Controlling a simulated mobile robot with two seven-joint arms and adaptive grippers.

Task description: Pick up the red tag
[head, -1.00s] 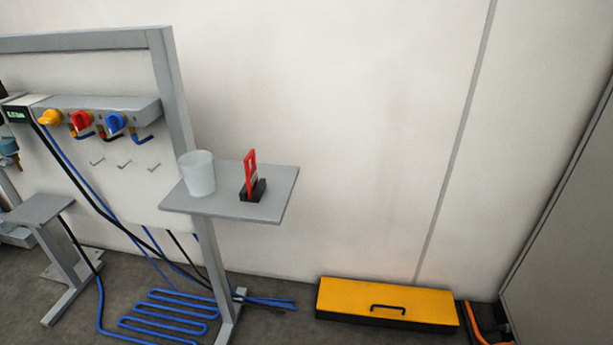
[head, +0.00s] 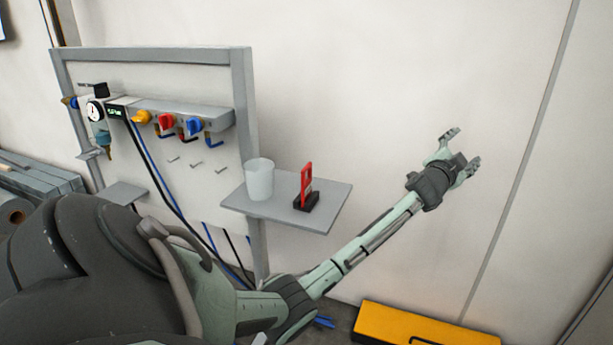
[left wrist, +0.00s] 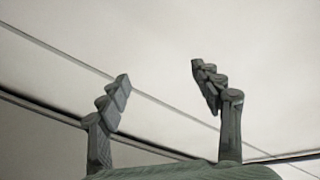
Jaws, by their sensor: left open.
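The red tag (head: 306,181) stands upright in a small black holder (head: 307,202) on a grey shelf (head: 237,203). My left gripper (head: 463,150) is open and empty, up and to the right of the shelf, in front of the bare wall and well apart from the tag. In the left wrist view my left gripper (left wrist: 160,92) shows its two fingers spread, with only wall and dark lines behind. The tag is not in the left wrist view. My right gripper is not in view.
A whitish cup (head: 259,180) stands on the shelf just left of the tag. A panel with yellow, red and blue valve knobs (head: 167,122) is at the left. A yellow case (head: 400,325) lies on the floor. The wall right of the shelf is clear.

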